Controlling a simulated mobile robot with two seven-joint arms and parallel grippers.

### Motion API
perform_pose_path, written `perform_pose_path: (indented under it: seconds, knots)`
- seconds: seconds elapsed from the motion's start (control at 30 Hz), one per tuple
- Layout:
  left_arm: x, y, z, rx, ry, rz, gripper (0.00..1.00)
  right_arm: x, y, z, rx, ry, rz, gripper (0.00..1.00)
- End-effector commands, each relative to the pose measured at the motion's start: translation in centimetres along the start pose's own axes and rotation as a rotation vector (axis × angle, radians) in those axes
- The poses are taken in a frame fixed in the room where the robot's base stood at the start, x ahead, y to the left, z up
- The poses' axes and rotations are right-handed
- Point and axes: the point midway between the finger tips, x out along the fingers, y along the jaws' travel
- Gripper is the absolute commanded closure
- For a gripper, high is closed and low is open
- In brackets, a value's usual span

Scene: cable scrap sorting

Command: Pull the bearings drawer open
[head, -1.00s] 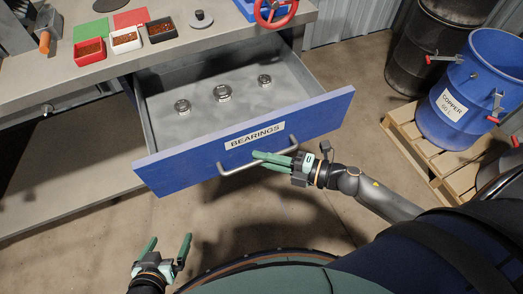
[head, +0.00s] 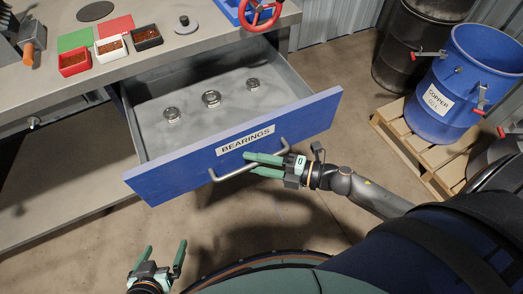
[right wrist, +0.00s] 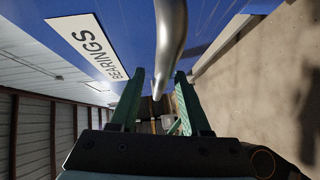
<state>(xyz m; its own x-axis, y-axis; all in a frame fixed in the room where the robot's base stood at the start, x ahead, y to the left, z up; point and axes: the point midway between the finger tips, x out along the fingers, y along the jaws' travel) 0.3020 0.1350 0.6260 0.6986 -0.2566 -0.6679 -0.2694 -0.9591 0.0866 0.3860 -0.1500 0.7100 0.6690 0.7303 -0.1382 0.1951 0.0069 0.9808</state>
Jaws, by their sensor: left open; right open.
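The blue-fronted bearings drawer (head: 165,182), labelled BEARINGS, stands well out from under the workbench. Several ring-shaped bearings (head: 211,98) lie on its grey floor. Its grey bar handle (head: 228,174) is on the front panel. My right gripper (head: 248,163) is open at the handle, with its green fingers apart. In the right wrist view, the handle bar (right wrist: 172,40) runs toward the space between the open fingers (right wrist: 160,76); I cannot tell whether either finger touches it. My left gripper (head: 165,247) is open and empty, low in the head view, away from the drawer.
The workbench (head: 190,48) holds red, white and black bins (head: 111,48), a green mat, a red mat and a red handwheel (head: 262,14). A blue COPPER drum (head: 440,105) stands on a wooden pallet (head: 400,140) at right, beside a black drum (head: 410,50). The floor before the drawer is bare.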

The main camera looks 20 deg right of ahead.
Motion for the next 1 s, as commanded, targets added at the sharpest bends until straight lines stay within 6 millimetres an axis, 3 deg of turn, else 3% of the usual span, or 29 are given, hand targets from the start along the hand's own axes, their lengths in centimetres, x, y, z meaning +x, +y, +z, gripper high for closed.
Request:
perform_pose_path:
  seconds: [0.27,0.7,1.0]
  knots:
    - [-0.1,0.0,-0.2,0.000,0.003,0.000,0.00,-1.1,-0.1,0.0,0.000,-0.001,-0.002,0.53]
    - [-0.2,0.0,-0.3,0.000,0.002,0.000,0.00,-9.4,-0.1,0.0,0.002,-0.001,-0.004,0.53]
    - [-0.2,0.0,0.0,0.000,-0.008,0.000,0.00,-12.4,0.0,0.0,0.000,-0.001,0.000,0.53]
